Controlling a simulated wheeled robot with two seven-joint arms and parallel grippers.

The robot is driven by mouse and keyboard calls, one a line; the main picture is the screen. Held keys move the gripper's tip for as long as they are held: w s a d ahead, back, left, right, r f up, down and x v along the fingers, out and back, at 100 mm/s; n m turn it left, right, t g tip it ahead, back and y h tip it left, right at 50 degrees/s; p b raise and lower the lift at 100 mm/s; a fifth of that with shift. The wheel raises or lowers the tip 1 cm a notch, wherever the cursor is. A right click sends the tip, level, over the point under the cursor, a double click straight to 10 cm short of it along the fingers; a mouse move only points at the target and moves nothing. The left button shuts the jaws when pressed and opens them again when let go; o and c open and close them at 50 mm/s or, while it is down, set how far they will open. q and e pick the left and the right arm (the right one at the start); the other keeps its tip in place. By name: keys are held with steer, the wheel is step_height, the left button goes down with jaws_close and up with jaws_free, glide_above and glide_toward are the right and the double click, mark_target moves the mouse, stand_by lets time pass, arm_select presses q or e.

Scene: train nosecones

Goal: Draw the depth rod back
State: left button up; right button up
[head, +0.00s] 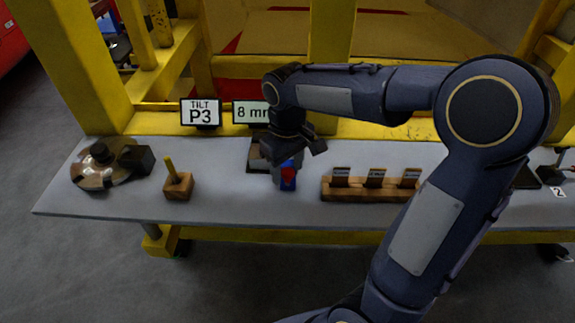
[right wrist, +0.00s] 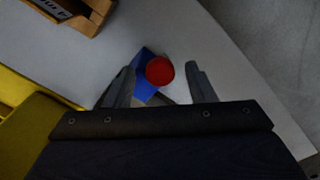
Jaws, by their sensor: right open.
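A small blue piece with a red part (head: 288,175) stands on the grey table below my right gripper (head: 292,150). In the right wrist view, a round red end (right wrist: 160,70) sits over a blue block (right wrist: 146,88), between the two fingers of my right gripper (right wrist: 160,76). The fingers are apart, with a gap on each side of the red end. I cannot tell which part is the depth rod. A yellow rod (head: 169,168) stands tilted in a wooden block (head: 178,187) to the left. My left gripper is not in view.
A wooden rack (head: 347,194) with several dark labelled pieces stands right of the blue piece. Signs "TILT P3" (head: 201,112) and "8 mm" (head: 249,112) stand behind. The table between the wooden block and blue piece is clear.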

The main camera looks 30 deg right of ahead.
jaws_close()
steer(key=shift+s+a, duration=0.35)
steer(key=shift+s, duration=0.2)
steer(key=shift+s+a, duration=0.35)
steer(key=shift+s, duration=0.2)
jaws_free()
steer(key=shift+r, duration=0.1)
step_height(320, 180, up, 8)
steer(key=shift+f, duration=0.2)
steer(key=s+a+f+m+t+y, duration=0.1)
steer(key=s+f+m+t+y, duration=0.1)
steer(key=s, duration=0.5)
steer(key=s+a+f+m+t+y, duration=0.1)
steer(key=s+f+m+t, duration=0.1)
steer(key=s, duration=0.5)
step_height(320, 180, down, 2)
steer(key=shift+s+a+f+t+y, duration=0.1)
steer(key=shift+s+a+t+y, duration=0.25)
steer(key=shift+t, duration=0.45)
